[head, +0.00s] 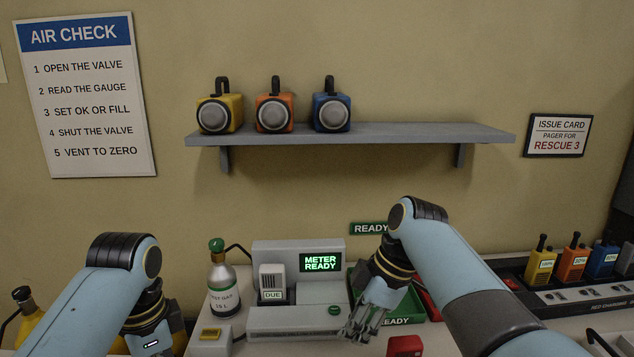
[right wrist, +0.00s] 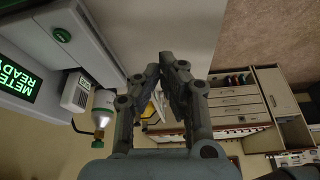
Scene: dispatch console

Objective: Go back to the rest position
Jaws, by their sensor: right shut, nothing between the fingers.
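My right gripper (head: 352,328) hangs in front of the meter dock, at the left edge of the green READY tray. It is shut with nothing between its fingers; the fingers also show close together in the right wrist view (right wrist: 174,75). My left arm comes in from the left, and its wrist end (head: 152,338) is low at the bottom edge. The left fingers are cut off or hidden there, so their state cannot be told.
The meter dock (head: 270,254) reads METER READY and holds a grey meter (head: 272,282) marked DUE. A test gas bottle (head: 222,285) stands left of it. The green tray (head: 405,308) and a red block (head: 404,346) are near my right gripper. A radio charger (head: 565,298) is at right.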

